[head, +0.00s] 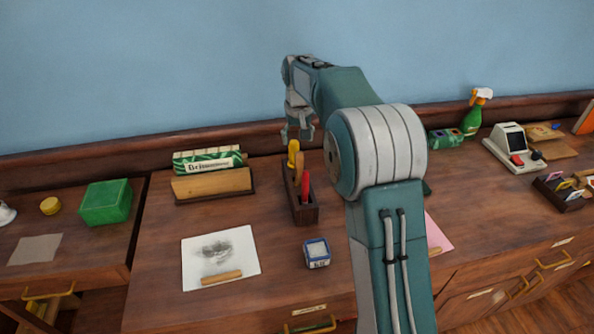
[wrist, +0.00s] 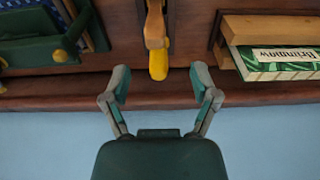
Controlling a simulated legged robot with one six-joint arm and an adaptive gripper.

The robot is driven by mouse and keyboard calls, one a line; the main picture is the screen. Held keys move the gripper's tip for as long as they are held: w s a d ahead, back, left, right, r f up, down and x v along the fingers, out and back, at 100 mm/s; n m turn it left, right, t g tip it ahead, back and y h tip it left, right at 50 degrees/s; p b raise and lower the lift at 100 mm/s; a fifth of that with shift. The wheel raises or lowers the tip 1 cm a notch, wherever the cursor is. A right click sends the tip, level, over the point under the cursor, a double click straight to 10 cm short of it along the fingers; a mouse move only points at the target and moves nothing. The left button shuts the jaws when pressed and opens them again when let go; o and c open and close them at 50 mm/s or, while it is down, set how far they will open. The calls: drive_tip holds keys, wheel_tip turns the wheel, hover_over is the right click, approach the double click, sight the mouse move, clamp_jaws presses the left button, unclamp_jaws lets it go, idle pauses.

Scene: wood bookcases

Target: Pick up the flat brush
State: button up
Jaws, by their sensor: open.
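A narrow wooden holder (head: 303,214) stands on the desk with several upright tools in it. One has a yellow end (head: 293,150), one is tan wood and one is a red-handled tool (head: 305,186). I cannot tell for sure which is the flat brush. My gripper (head: 298,135) is open and empty above the holder's far end, close to the yellow end. In the wrist view my gripper (wrist: 159,76) has its fingers spread. The yellow end (wrist: 158,64) lies between the lines of the two fingertips, just ahead of them, with no contact visible.
A wooden box (head: 213,184) with a green patterned pack stands left of the holder. A sketch sheet (head: 220,258) and a blue-and-white jar (head: 317,253) lie in front. The raised back ledge and blue wall are close behind my gripper.

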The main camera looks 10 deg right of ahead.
sight(297, 153)
wheel_tip(297, 153, down, 5)
drive_tip(key=shift+w+r, duration=0.1)
drive_tip(key=shift+w, duration=0.05)
drive_tip(key=f, duration=0.5)
drive_tip(key=shift+w+d+f, duration=0.15)
drive_tip(key=shift+d, duration=0.15)
clamp_jaws()
